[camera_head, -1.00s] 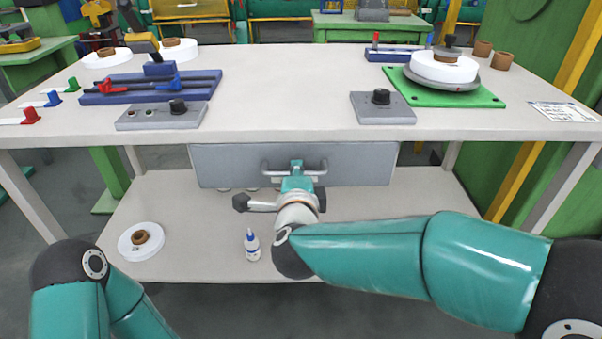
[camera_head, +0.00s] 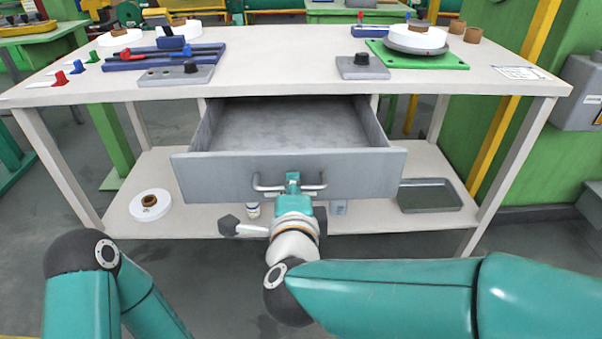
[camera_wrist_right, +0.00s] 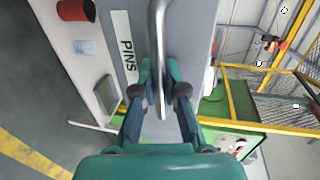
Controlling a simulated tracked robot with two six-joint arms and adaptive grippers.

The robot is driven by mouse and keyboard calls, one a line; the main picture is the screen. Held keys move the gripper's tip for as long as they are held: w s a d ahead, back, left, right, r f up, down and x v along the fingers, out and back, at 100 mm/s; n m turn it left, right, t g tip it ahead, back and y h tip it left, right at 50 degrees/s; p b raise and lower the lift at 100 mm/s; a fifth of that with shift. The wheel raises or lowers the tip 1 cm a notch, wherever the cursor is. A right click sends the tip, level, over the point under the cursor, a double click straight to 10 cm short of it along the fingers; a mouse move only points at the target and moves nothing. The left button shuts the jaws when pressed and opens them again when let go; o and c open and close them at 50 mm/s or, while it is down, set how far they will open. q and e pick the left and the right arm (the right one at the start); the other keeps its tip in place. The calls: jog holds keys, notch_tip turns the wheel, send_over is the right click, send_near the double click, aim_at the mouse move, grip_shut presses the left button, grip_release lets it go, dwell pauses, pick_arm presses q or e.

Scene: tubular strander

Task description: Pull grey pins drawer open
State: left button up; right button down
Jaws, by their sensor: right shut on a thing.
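The grey pins drawer (camera_head: 223,176) sits under the white table top and is pulled well out. Its inside shows bare and empty where visible. A "PINS" label (camera_wrist_right: 125,47) shows on its front in the right wrist view. My right gripper (camera_head: 292,184) is shut on the drawer's metal bar handle (camera_head: 262,187). In the right wrist view the handle (camera_wrist_right: 160,40) runs between the two fingers (camera_wrist_right: 160,90). My left arm shows at the lower left of the head view, but its gripper is out of view.
The white table (camera_head: 290,90) carries blue fixtures, grey knob boxes and a green plate (camera_head: 418,56) with a white spool. On the lower shelf stand a white spool (camera_head: 150,204), a small bottle (camera_head: 253,210) and a grey tray (camera_head: 430,196). Green machinery stands at the right.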

pick_arm(q)
jog(key=shift+s+d+f, duration=0.15)
jog(key=shift+s+f, duration=0.1)
jog(key=shift+s, duration=0.15)
pick_arm(e)
jog(key=s, duration=0.6)
jog(key=shift+f, duration=0.2)
jog(key=c, duration=1.2)
grip_release()
jog(key=shift+w, duration=0.15)
jog(key=shift+d+r, duration=0.1)
jog(key=shift+r, duration=0.1)
